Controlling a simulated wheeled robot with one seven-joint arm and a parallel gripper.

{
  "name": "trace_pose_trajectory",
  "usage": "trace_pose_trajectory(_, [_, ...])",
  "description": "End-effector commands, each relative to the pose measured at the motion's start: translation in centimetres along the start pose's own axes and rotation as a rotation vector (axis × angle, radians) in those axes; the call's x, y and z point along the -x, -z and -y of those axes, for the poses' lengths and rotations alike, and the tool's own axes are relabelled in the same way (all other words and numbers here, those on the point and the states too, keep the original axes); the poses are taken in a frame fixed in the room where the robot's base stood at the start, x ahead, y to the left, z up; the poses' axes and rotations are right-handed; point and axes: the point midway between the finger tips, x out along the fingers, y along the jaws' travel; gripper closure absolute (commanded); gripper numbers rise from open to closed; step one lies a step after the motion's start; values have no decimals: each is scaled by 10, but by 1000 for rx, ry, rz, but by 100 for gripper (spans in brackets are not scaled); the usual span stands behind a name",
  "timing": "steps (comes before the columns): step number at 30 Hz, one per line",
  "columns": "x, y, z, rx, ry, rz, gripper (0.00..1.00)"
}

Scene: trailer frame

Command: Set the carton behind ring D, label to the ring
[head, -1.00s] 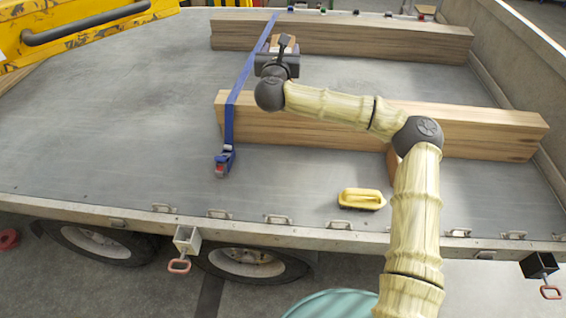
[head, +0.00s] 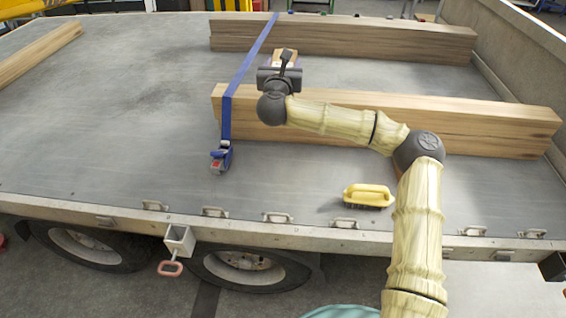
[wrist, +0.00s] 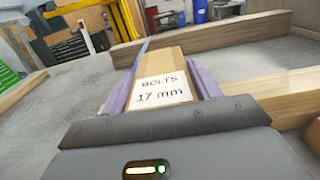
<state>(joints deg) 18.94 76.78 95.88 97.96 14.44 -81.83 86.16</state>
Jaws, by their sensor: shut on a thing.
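The carton is a brown box. In the wrist view the carton (wrist: 163,68) sits between the purple fingers of my gripper (wrist: 160,80), its white label reading "BOLTS 17 mm" facing the camera. In the head view my gripper (head: 282,72) is shut on the carton (head: 285,56), above the deck between two timber beams, right of the blue strap. Silvery lashing rings line the near deck edge, such as one left of centre (head: 215,212) and one near the middle (head: 278,217). The letters by them are too small to read, so I cannot tell which is D.
A near beam (head: 450,122) and a far beam (head: 350,40) lie across the deck. A blue strap (head: 245,65) runs to a ratchet (head: 221,157). A yellow brush (head: 368,196) lies near the edge. A side wall (head: 520,50) stands at right.

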Motion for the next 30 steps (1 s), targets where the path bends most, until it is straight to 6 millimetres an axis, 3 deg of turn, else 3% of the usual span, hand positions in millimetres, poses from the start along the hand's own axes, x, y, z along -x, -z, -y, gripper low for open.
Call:
trace_pose_trajectory(5, [0, -2, 2, -1, 3, 4, 82])
trace_pose_trajectory(10, [-2, 15, 6, -1, 7, 1, 82])
trace_pose_trajectory(16, [-4, 55, 12, -1, 17, 0, 82])
trace_pose_trajectory(30, [0, 150, 0, 0, 0, 0, 82])
